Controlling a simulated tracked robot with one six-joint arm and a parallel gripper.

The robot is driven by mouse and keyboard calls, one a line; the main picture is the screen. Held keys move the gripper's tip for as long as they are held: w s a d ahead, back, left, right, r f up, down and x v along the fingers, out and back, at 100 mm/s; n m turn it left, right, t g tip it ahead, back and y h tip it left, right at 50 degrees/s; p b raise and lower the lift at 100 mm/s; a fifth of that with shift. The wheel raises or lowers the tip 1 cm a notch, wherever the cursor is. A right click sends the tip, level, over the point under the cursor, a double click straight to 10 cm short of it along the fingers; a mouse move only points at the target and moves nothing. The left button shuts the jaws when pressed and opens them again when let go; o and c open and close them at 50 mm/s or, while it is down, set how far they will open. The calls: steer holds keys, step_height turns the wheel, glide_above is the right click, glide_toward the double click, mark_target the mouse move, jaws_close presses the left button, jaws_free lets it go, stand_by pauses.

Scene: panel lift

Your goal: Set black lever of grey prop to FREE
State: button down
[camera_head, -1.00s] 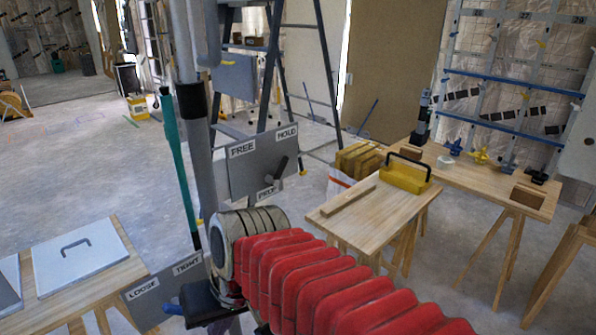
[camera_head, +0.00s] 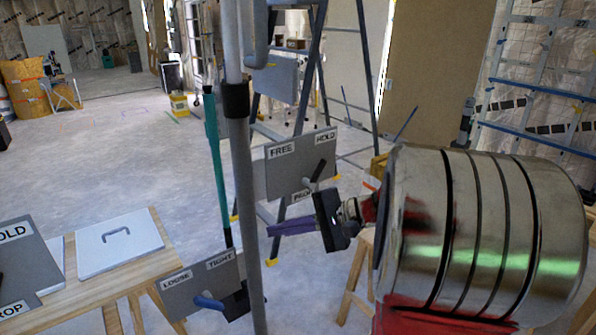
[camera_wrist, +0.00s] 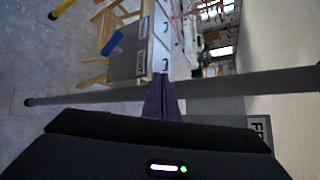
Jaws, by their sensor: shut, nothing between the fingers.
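The grey prop (camera_head: 238,130) is an upright pole left of centre in the head view; it crosses the wrist view sideways (camera_wrist: 240,92). Its grey plate (camera_head: 283,178) reads FREE at upper left, HOLD at upper right and PROP below. The black lever (camera_head: 318,174) on the plate tilts up and right, towards HOLD. My gripper (camera_head: 271,230) is below the plate, its purple fingers shut and empty, pointing left towards the pole. The fingers also show in the wrist view (camera_wrist: 162,82). There part of the FREE label (camera_wrist: 261,130) shows at lower right; the black lever is hidden.
A lower plate marked LOOSE and TIGHT (camera_head: 195,281) has a blue lever (camera_head: 209,303). A teal pole (camera_head: 218,175) stands left of the prop. A wooden table (camera_head: 90,282) with a handled panel is at left. A stepladder (camera_head: 305,70) stands behind. My arm hides the right side.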

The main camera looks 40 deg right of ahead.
steer(key=d+m+t+h, duration=0.1)
steer(key=d+m+t, duration=0.35)
steer(key=d, duration=0.85)
steer(key=m+t+h, duration=0.4)
steer(key=t, duration=0.1)
glide_toward(314, 173)
steer(key=s+d+f, duration=0.3)
steer(key=d, duration=0.5)
steer(key=shift+a+n, duration=0.1)
steer(key=shift+n, duration=0.15)
steer(key=shift+w, duration=0.1)
steer(key=w+a+r, duration=0.3)
steer(key=w+a, duration=0.2)
steer(key=w, duration=0.4)
steer(key=shift+w+a+r, duration=0.15)
steer(key=shift+a+r, duration=0.2)
steer(key=shift+r, duration=0.05)
